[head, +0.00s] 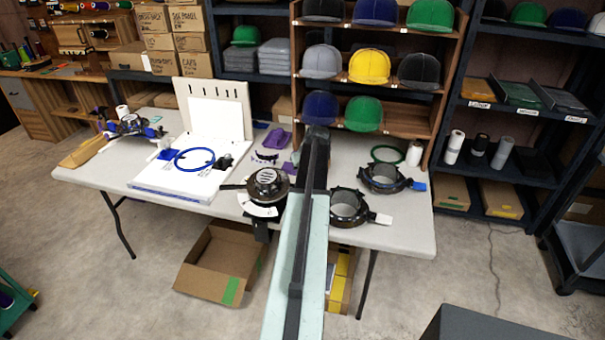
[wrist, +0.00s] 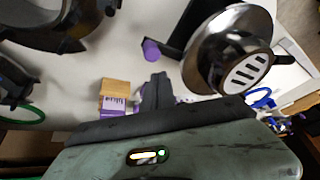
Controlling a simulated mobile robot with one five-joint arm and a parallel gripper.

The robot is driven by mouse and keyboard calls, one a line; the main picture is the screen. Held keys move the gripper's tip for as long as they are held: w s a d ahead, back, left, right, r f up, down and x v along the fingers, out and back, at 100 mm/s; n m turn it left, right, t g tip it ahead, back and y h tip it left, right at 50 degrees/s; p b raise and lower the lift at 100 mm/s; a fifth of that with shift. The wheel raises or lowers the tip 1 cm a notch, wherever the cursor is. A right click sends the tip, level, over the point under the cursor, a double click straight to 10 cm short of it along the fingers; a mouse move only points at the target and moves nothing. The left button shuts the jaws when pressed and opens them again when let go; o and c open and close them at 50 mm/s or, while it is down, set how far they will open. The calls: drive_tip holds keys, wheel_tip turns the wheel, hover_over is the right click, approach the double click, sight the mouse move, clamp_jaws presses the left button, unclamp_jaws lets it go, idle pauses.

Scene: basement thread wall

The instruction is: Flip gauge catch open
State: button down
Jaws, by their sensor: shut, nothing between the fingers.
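A round black-and-chrome device with a slotted face (head: 267,184) is clamped at the table's front edge, left of my arm. It may be the gauge, but I cannot tell for sure. In the wrist view its chrome drum and slotted face (wrist: 232,62) are at upper right. A black bar beside it ends in a purple knob (wrist: 151,50); I cannot tell whether this is the catch. My gripper (wrist: 157,88) is shut and empty, with the knob beyond its fingertips and no clear contact.
The white table (head: 408,228) also holds two black ring frames (head: 348,206) (head: 382,179) to the right. A white hooping board (head: 170,182) with a blue ring is at left. A purple block with a tan top (wrist: 114,95) lies near my fingers. Cap shelves stand behind.

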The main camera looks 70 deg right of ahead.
drive_tip(key=shift+w+d, duration=0.1)
drive_tip(key=w+d+r+p, duration=0.1)
drive_tip(key=w+d, duration=0.2)
drive_tip(key=p+v, duration=0.8)
drive_tip(key=v, duration=0.1)
drive_tip(key=shift+s+a, duration=0.3)
drive_tip(key=shift+s, duration=0.2)
drive_tip(key=shift+r, duration=0.1)
